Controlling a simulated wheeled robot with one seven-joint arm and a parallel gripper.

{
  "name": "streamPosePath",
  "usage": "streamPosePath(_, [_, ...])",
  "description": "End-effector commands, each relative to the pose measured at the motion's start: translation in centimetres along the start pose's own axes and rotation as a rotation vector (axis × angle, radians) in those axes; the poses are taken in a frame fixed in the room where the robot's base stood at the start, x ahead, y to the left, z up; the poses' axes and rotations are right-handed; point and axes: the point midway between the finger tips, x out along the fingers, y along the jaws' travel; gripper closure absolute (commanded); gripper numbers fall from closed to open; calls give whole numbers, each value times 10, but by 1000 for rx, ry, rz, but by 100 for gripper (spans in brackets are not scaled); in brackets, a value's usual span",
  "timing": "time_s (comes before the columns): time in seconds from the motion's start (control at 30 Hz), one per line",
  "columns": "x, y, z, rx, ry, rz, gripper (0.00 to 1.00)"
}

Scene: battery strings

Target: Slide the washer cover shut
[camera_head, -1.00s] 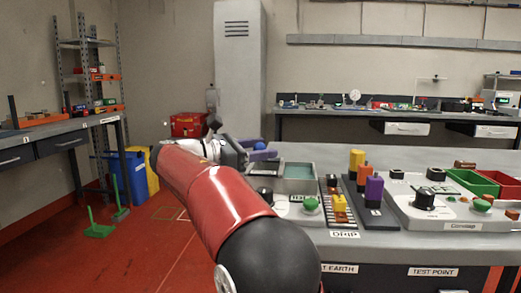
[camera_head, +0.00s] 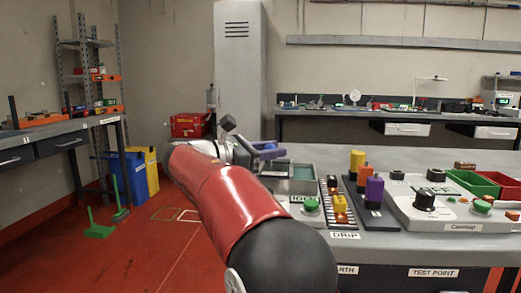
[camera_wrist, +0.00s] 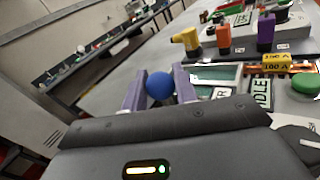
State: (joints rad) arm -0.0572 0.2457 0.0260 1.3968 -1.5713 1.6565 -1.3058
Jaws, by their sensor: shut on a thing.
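A grey box with a teal recess (camera_head: 303,172), seemingly the washer, stands at the left end of the near bench. A round blue knob (camera_head: 270,147) is at its left side. My gripper (camera_head: 268,152), with purple fingers, reaches it from the left. In the wrist view the blue knob (camera_wrist: 160,87) sits between the two purple fingers, which are shut on it. Part of the box's teal area (camera_wrist: 215,72) shows just right of the fingers. The cover's plate is largely hidden by my gripper, so its exact extent cannot be told.
Right of the box stand a ribbed strip with a yellow block (camera_head: 340,204), yellow, orange and purple posts (camera_head: 374,192), and a grey panel with knobs (camera_head: 440,207). A green button (camera_head: 311,204) is in front.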

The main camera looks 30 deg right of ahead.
Motion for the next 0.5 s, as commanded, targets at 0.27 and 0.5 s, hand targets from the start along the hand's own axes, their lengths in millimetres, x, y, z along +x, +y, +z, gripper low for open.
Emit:
streamPosePath(0.27, [45, -30, 7, 0, -2, -4, 100])
streamPosePath(0.5, [49, -33, 6, 0, -1, -6, 100])
